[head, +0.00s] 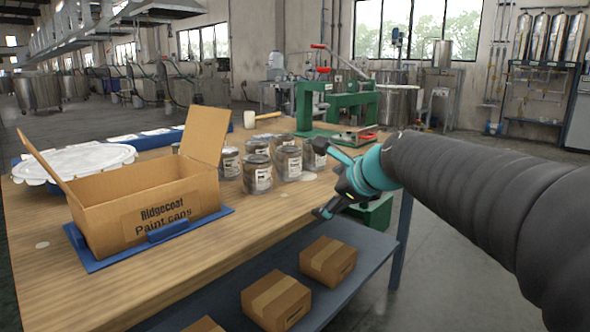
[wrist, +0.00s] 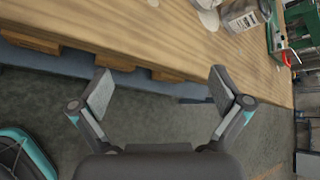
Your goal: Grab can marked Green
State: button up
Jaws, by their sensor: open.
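Several grey cans (head: 257,173) with white labels stand in a group on the wooden table, right of the cardboard box. Their label print is too small to read, so I cannot tell which is marked Green. One can (wrist: 243,14) shows at the top right in the wrist view, near the table edge. My gripper (head: 326,180) is to the right of the cans, beside the table edge, apart from them. In the wrist view my gripper (wrist: 160,88) is open and empty, with floor and the table's side beyond the fingers.
An open cardboard box (head: 150,200) labelled Ridgecoat Paint cans sits on a blue tray (head: 95,264). A white round lid (head: 85,160) lies behind it. A green press (head: 335,102) stands at the table's far end. Small cartons (head: 328,259) lie on the lower shelf.

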aim_at(294, 166)
jog(key=w+a+r+m, duration=0.1)
jog(key=w+m, duration=0.1)
jog(key=w, duration=0.1)
jog(key=w+a+r+m+t, duration=0.1)
jog(key=w+m, duration=0.2)
jog(key=w, duration=0.1)
jog(key=w+a+m+y, duration=0.1)
jog(key=w+m, duration=0.2)
jog(key=shift+w+a+r+t+b, duration=0.2)
jog(key=shift+w+r+t+b, duration=0.1)
jog(key=shift+r, duration=0.1)
jog(key=x, duration=0.7)
jog(key=shift+w+a, duration=0.2)
jog(key=shift+x, duration=3.1)
jog(key=shift+d+f, duration=0.1)
jog(key=shift+f, duration=0.05)
jog(key=c, duration=1.5)
jog(key=shift+o, duration=0.2)
